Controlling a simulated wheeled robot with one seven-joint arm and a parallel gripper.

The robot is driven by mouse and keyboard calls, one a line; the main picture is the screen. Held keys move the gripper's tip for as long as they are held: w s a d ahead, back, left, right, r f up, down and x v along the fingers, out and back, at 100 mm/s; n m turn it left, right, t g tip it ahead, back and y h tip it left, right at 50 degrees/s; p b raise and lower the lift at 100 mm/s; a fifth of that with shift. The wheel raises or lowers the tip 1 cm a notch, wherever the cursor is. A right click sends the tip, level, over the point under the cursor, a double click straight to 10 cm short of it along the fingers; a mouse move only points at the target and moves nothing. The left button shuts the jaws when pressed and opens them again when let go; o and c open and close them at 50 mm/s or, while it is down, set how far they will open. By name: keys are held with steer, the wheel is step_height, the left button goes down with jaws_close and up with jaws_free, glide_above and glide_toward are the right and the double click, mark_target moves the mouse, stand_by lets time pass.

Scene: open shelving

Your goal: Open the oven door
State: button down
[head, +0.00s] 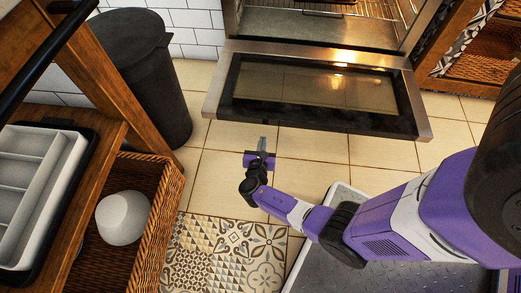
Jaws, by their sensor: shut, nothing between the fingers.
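The oven door (313,91) is folded down and lies open in front of the oven (275,24), at the top middle of the head view. Its dark glass faces up in a metal frame. The lit oven interior with wire racks (366,9) shows behind it. My gripper (262,140) is below the door's front edge in the picture, left of the door's middle. Its fingers are together with nothing between them, and it looks apart from the door. My purple and white arm reaches to it from the right.
A black bin (141,75) stands left of the oven. A wooden unit at the left holds a grey tray (27,178) and a wicker basket (160,225) with a white bowl (122,217). Shelving with wicker (475,68) stands right of the oven. Tiled floor (213,172) is clear between.

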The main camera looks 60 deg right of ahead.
steer(key=shift+w+d+r, duration=0.25)
steer(key=shift+d+r, duration=0.15)
steer(key=shift+d, duration=0.25)
steer(key=shift+w+d+r, duration=0.2)
steer(key=shift+d+r, duration=0.2)
steer(key=shift+d, duration=0.2)
steer(key=shift+w+d+r, duration=0.25)
steer(key=shift+d+r, duration=0.15)
steer(key=shift+d, duration=0.25)
steer(key=r+p, duration=0.6)
steer(key=shift+w+d, duration=0.1)
steer(key=shift+d, duration=0.1)
step_height(320, 180, up, 3)
steer(key=p, duration=0.4)
steer(key=shift+w+d+g+y+p, duration=0.1)
steer(key=shift+d+g+y+p, duration=0.05)
steer(key=shift+g+y+p, duration=0.2)
step_height(320, 180, up, 5)
steer(key=p, duration=0.5)
glide_above(265, 114)
steer(key=s+a, duration=0.1)
steer(key=a, duration=0.1)
steer(key=shift+s+a+f+y, duration=0.1)
steer(key=shift+a+f+y, duration=0.05)
steer(key=shift+y, duration=0.1)
steer(key=shift+f, duration=0.15)
